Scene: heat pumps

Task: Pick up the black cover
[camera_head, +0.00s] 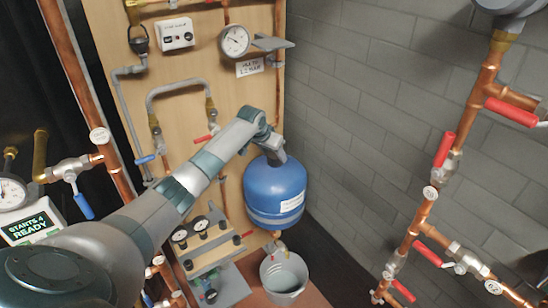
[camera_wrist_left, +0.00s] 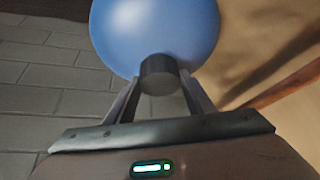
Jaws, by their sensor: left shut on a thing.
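The black cover (camera_wrist_left: 159,75) is a short dark cylinder. In the left wrist view it sits between the two fingertips of my left gripper (camera_wrist_left: 158,82), which is shut on it. The blue tank (camera_wrist_left: 155,25) is right behind the cover, and I cannot tell whether the two touch. In the head view my left arm reaches across to the top of the blue tank (camera_head: 274,195), with the left gripper (camera_head: 279,156) at its upper side. The cover cannot be made out in the head view. My right gripper is not in view.
A wooden board (camera_head: 190,75) with pipes and a pressure gauge (camera_head: 234,41) stands behind my arm. A grey bucket (camera_head: 284,278) is below the tank. Copper pipes with red valve handles (camera_head: 444,149) run along the right. The grey block wall (camera_head: 375,95) between is clear.

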